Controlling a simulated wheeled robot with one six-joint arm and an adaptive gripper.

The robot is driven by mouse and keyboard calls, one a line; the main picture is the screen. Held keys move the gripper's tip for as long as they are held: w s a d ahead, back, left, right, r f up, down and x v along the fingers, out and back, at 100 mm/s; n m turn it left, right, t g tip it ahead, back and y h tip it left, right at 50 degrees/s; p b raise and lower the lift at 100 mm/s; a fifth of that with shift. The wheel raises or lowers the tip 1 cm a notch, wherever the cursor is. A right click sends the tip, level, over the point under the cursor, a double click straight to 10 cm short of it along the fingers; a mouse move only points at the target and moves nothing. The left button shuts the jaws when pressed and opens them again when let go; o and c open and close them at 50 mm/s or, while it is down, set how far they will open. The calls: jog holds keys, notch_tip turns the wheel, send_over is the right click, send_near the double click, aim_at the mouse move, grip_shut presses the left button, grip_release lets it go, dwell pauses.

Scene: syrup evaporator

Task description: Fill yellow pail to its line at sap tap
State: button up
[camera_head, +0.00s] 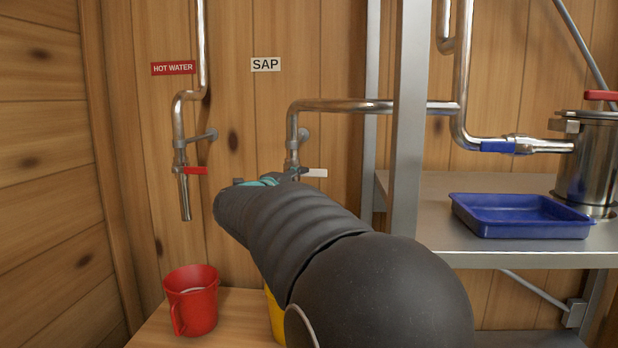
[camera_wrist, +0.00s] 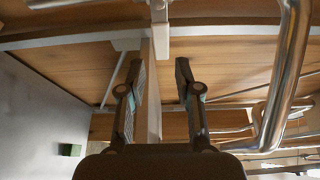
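The yellow pail (camera_head: 274,318) stands on the wooden counter, mostly hidden behind my arm; its inside and line are not visible. The sap tap's pipe (camera_head: 292,135) comes down under the SAP sign (camera_head: 265,64). Its white lever (camera_head: 315,173) points right, and its spout is hidden by my arm. My gripper (camera_head: 268,181) is at the tap, just left of the lever in the head view. In the wrist view my gripper (camera_wrist: 160,70) has its two fingers apart. A pale upright strip shows between them, but I cannot tell its depth or whether anything touches.
A red pail (camera_head: 192,306) stands on the counter at left, below the hot water tap (camera_head: 184,195) with its red lever. A metal shelf post (camera_head: 408,120) rises right of my arm. A blue tray (camera_head: 520,222) and a steel pot (camera_head: 588,165) stand on the shelf.

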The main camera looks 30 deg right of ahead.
jog(key=shift+v, duration=1.9)
